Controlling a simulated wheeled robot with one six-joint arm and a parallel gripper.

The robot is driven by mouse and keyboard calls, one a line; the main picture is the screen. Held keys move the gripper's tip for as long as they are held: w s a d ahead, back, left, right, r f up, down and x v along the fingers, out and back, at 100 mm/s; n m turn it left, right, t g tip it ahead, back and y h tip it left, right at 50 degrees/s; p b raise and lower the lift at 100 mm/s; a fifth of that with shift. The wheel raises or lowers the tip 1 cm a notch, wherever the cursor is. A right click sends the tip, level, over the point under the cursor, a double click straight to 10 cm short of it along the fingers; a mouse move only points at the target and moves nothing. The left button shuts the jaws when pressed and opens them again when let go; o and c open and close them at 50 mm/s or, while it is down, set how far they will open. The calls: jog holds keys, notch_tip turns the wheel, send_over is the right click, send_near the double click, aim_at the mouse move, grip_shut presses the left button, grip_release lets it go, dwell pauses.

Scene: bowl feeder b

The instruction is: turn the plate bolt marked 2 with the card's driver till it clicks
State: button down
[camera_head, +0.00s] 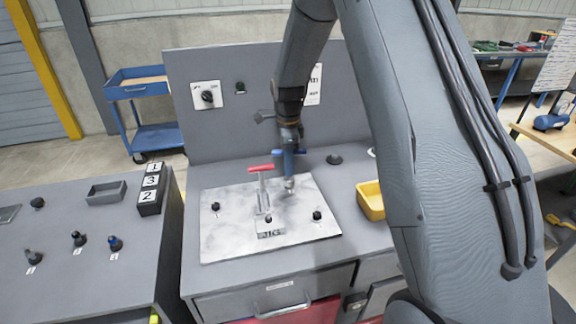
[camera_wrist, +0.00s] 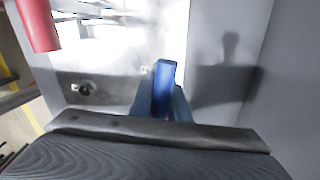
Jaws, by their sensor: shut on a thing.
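My gripper (camera_head: 289,146) is shut on a blue-handled driver (camera_head: 289,164), upright above the back right part of the pale plate (camera_head: 225,238). The driver's lower end is near the plate; I cannot tell whether it touches a bolt. In the wrist view the blue handle (camera_wrist: 163,90) sits between the jaws. Dark bolts show at the plate's left (camera_head: 215,207) and right (camera_head: 317,215). No number is readable beside them. The card (camera_head: 314,84) hangs on the back panel, partly hidden by my arm.
A yellow bin (camera_head: 370,201) stands right of the plate. The left bench holds several small knobbed tools (camera_head: 78,239), a grey tray (camera_head: 107,192) and a dark block marked 1, 3, 2 (camera_head: 150,190). The red handle (camera_wrist: 38,24) is close by in the wrist view.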

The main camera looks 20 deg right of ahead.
jog(key=shift+r+p, duration=1.1)
jog(key=shift+r, duration=1.15)
jog(key=shift+r, duration=0.1)
